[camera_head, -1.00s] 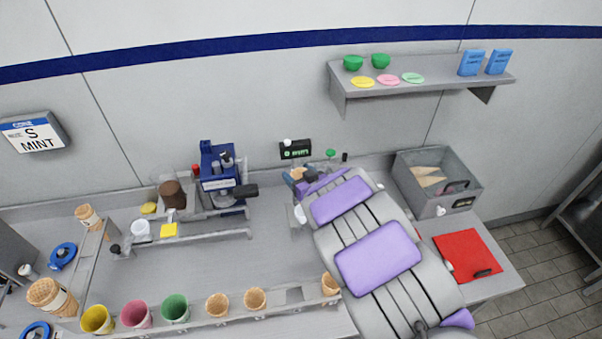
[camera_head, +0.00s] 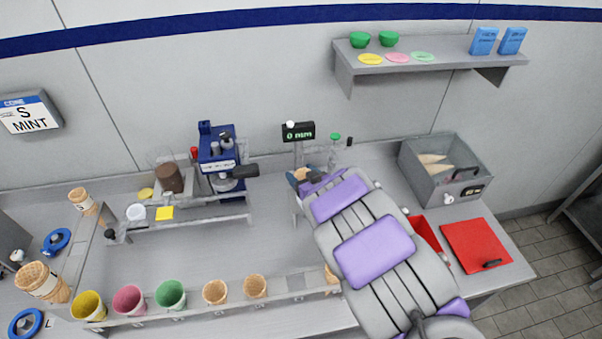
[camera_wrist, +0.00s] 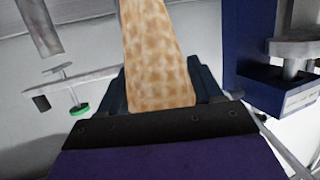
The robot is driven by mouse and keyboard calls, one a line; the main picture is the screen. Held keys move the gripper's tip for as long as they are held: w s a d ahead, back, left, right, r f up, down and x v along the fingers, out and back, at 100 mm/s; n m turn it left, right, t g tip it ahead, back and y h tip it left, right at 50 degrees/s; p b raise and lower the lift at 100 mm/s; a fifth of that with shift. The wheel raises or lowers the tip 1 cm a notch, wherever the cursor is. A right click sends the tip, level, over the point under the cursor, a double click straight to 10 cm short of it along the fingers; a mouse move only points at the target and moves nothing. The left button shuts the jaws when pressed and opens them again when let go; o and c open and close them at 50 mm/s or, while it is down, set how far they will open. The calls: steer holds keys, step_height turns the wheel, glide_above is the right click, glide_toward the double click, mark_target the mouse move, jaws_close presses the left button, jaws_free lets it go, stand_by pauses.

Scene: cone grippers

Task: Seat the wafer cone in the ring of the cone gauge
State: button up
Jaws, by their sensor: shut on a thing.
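The wafer cone (camera_wrist: 158,60) is a tan waffle-patterned piece standing up between my fingers in the wrist view. My gripper (camera_wrist: 160,92) is shut on it, with a dark finger on each side. In the head view my gripper (camera_head: 304,177) shows at the far end of my arm, with a little of the tan cone (camera_head: 299,173) beside it. What I take for the cone gauge is the stand with a dark display (camera_head: 298,131) just behind my gripper. Its ring cannot be made out, so I cannot tell how the cone lies to it.
A blue machine (camera_head: 218,152) stands left of my gripper. A rack (camera_head: 200,317) with cups and cones runs along the front. A grey bin (camera_head: 440,185) and red mat (camera_head: 478,247) lie right.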

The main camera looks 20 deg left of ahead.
steer(key=shift+d+f+b, duration=0.25)
steer(key=shift+f+b, duration=0.05)
steer(key=shift+f, duration=0.2)
steer(key=shift+d+f+b, duration=0.2)
steer(key=shift+f+b, duration=0.1)
steer(key=shift+f, duration=0.15)
steer(key=shift+a+f+b, duration=0.25)
steer(key=shift+f+b, duration=0.15)
steer(key=shift+f, duration=0.9)
steer(key=o, duration=0.8)
steer(key=shift+d, duration=0.1)
steer(key=p+v, duration=0.1)
steer(key=v, duration=1)
steer(key=shift+s+d+r+p, duration=0.1)
steer(key=shift+s+d+p, duration=0.2)
steer(key=shift+p, duration=0.1)
